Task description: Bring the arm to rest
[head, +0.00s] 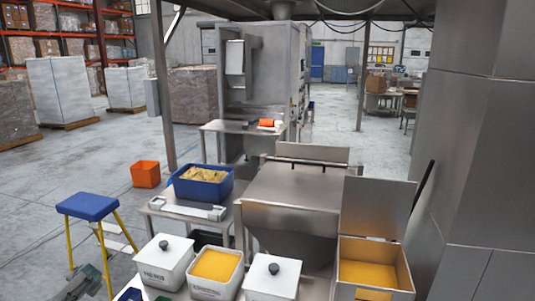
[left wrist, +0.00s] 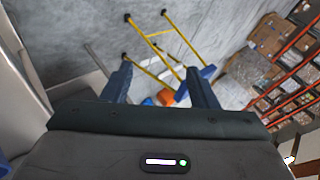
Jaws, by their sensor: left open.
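My left gripper (left wrist: 160,88) shows in the left wrist view with its two dark blue fingers spread apart and nothing between them. Beyond the fingers are the floor and a yellow-legged step stool, well away from the jaws. In the head view part of my left gripper (head: 82,283) shows at the bottom left corner, low beside the stool and left of the bench; its fingertips cannot be made out there. My right gripper is in neither view.
The blue-topped stool (head: 87,207) stands left of the bench. White lidded tubs (head: 164,262), an open bin of yellow contents (head: 372,283) and a steel hopper (head: 290,215) crowd the front. A blue crate (head: 201,186) sits behind. An orange bin (head: 145,174) stands on open floor.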

